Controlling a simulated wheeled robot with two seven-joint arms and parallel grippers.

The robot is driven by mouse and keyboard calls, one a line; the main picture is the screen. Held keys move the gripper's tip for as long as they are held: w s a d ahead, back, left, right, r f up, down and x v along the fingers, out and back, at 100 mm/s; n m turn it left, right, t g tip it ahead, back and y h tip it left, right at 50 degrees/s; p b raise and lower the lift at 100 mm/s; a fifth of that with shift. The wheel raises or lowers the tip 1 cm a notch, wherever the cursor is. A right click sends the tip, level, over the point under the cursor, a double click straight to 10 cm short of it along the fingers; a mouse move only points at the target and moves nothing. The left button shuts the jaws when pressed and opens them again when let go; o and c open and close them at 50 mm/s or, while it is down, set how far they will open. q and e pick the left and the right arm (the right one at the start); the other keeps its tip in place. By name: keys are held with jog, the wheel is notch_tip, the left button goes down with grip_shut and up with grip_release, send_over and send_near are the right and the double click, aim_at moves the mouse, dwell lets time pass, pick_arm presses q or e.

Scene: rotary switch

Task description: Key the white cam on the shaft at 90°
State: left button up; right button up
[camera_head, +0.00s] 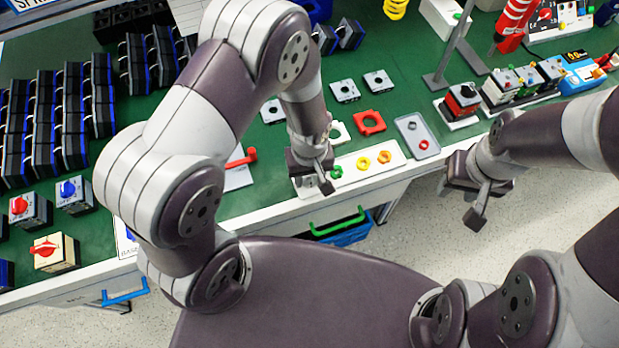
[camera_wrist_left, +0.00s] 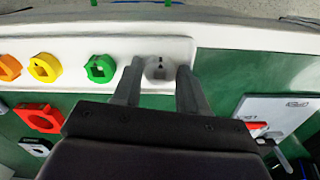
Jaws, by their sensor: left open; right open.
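The white cam (camera_wrist_left: 158,68) sits on a pale tray (camera_wrist_left: 100,48) in the left wrist view, next to the green cam (camera_wrist_left: 100,68). My left gripper (camera_wrist_left: 160,80) is open, with one finger on either side of the white cam in that view. I cannot tell whether the fingers touch it. In the head view my left gripper (camera_head: 320,178) is over the left end of the tray, hiding the white cam. My right gripper (camera_head: 481,203) is open and empty, off the bench's front edge. I cannot make out which part is the shaft.
A yellow cam (camera_head: 363,164) and an orange cam (camera_head: 384,157) lie on the same tray. A red square ring (camera_head: 369,122) lies behind it. A grey tray (camera_head: 418,153) with small parts stands to the right. A red handle (camera_head: 243,158) is left of my gripper.

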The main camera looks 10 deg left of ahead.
pick_arm(q)
jog(key=shift+r, duration=0.1)
jog(key=c, duration=0.7)
jog(key=shift+o, duration=0.2)
